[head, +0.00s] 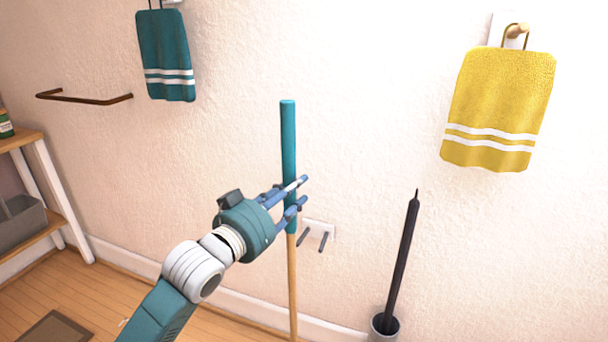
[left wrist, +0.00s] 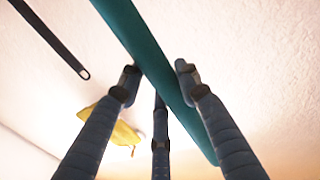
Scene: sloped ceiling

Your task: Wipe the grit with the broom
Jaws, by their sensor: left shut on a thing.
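The broom (head: 289,140) stands upright close to the wall, with a teal grip at the top and a pale wooden shaft below. Its bottom end is out of view. My left gripper (head: 298,192) is shut on the lower part of the teal grip. In the left wrist view the fingers (left wrist: 158,85) lie around the teal broom grip (left wrist: 150,55), which runs diagonally between them. The grit is not in view. My right gripper is not in view.
A wall holder with two grey pegs (head: 318,233) is just right of the broom. A black-handled brush (head: 404,255) stands in a grey holder (head: 384,328). A yellow towel (head: 497,105), a teal towel (head: 166,60) and a bar (head: 85,98) hang above. A shelf (head: 48,180) stands left.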

